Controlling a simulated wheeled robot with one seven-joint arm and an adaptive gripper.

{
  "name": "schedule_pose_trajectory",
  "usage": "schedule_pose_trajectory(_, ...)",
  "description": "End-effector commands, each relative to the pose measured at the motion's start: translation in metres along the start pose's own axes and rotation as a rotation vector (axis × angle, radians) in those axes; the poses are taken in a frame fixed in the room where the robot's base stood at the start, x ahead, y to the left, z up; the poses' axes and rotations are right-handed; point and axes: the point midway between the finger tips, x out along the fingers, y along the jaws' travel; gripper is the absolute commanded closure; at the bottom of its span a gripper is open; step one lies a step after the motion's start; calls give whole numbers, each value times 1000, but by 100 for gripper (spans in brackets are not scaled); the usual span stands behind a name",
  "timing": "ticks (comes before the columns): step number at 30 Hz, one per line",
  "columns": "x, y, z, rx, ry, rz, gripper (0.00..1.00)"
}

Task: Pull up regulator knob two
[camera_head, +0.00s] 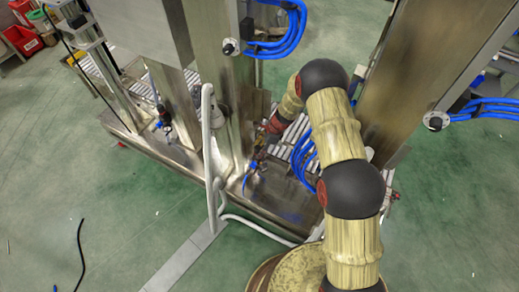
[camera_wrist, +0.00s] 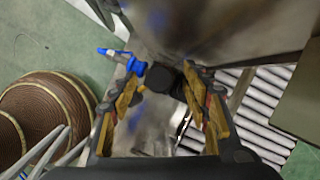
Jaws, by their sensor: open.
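A black round knob (camera_wrist: 160,79), seemingly the regulator knob, shows in the wrist view between the fingertips of my gripper (camera_wrist: 165,74). My gripper is open, with one finger on each side of the knob. A small gap seems to show by the left fingertip; I cannot tell whether the right finger touches it. A blue fitting (camera_wrist: 118,56) sticks out to the left of the knob. In the head view my arm reaches down behind the steel post, and the knob is too small and hidden to make out. No number is visible on the knob.
A steel post (camera_head: 222,110) and a white curved pipe (camera_head: 209,150) stand left of my arm. A steel cabinet (camera_head: 425,65) stands to the right. Blue hoses (camera_head: 303,155) hang close to my arm. Rollers (camera_wrist: 265,105) lie right of the gripper.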

Motion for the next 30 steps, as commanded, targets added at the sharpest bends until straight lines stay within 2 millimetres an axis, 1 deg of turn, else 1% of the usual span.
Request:
schedule_pose_trajectory(2,0,0,0,0,0,0,54)
schedule_pose_trajectory(26,0,0,0,0,0,0,100)
schedule_pose_trajectory(30,0,0,0,0,0,0,100)
